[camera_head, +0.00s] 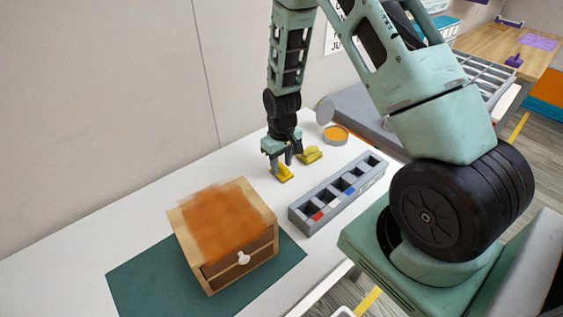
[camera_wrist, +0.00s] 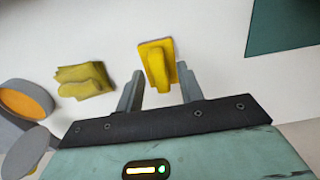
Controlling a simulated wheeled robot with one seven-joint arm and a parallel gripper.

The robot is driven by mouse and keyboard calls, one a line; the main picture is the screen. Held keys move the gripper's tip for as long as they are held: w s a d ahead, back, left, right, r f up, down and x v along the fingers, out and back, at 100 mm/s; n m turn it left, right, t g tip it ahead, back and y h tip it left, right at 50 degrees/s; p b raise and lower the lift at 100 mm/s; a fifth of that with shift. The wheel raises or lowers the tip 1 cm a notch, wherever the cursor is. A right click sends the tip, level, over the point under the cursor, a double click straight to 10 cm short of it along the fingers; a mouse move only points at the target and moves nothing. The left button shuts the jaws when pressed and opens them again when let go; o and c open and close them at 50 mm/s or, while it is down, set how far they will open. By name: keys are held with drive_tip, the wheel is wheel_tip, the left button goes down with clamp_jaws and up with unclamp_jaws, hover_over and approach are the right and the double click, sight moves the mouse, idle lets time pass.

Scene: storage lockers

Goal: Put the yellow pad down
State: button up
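The bright yellow pad (camera_head: 285,173) with a raised grip lies on the white table below my gripper (camera_head: 281,164). In the wrist view the pad (camera_wrist: 146,49) is just beyond the fingertips, its raised grip (camera_wrist: 157,68) lined up with the gap between them. My gripper (camera_wrist: 160,76) is open, with visible room on both sides of the grip; no finger clearly touches it. A duller yellow, lumpy piece (camera_head: 310,154) lies beside the pad to the right; it also shows at the left of the wrist view (camera_wrist: 84,80).
A grey compartment tray (camera_head: 300,222) lies to the right. A round tin with orange contents (camera_head: 336,133) and a raised lid (camera_head: 325,111) stands behind. A wooden drawer box (camera_head: 192,243) sits on a green mat (camera_head: 137,283) in front. White table is bare left of the pad.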

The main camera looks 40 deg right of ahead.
sight(282, 165)
wheel_tip(282, 165, up, 12)
drive_tip(key=b, duration=0.2)
drive_tip(key=s+a+r+n, duration=0.1)
drive_tip(key=s+a+r, duration=0.1)
drive_tip(key=a, duration=0.4)
drive_tip(key=s+a+r+n, duration=0.1)
drive_tip(key=s+a+r, duration=0.2)
drive_tip(key=a, duration=0.3)
drive_tip(key=s+a+r+n+y, duration=0.1)
drive_tip(key=s+a+r, duration=0.1)
drive_tip(key=s+a, duration=0.3)
drive_tip(key=shift+a+r+n, duration=0.2)
drive_tip(key=shift+a+n, duration=0.2)
drive_tip(key=shift+a, duration=0.25)
drive_tip(key=s+a+r+n, duration=0.1)
drive_tip(key=s+a, duration=0.2)
drive_tip(key=s, duration=0.4)
drive_tip(key=s+a+r+n, duration=0.1)
drive_tip(key=s+a+n, duration=0.1)
drive_tip(key=s, duration=0.5)
drive_tip(key=shift+a+r, duration=0.35)
drive_tip(key=shift+a, duration=0.2)
drive_tip(key=shift+o, duration=0.3)
drive_tip(key=shift+n, duration=0.3)
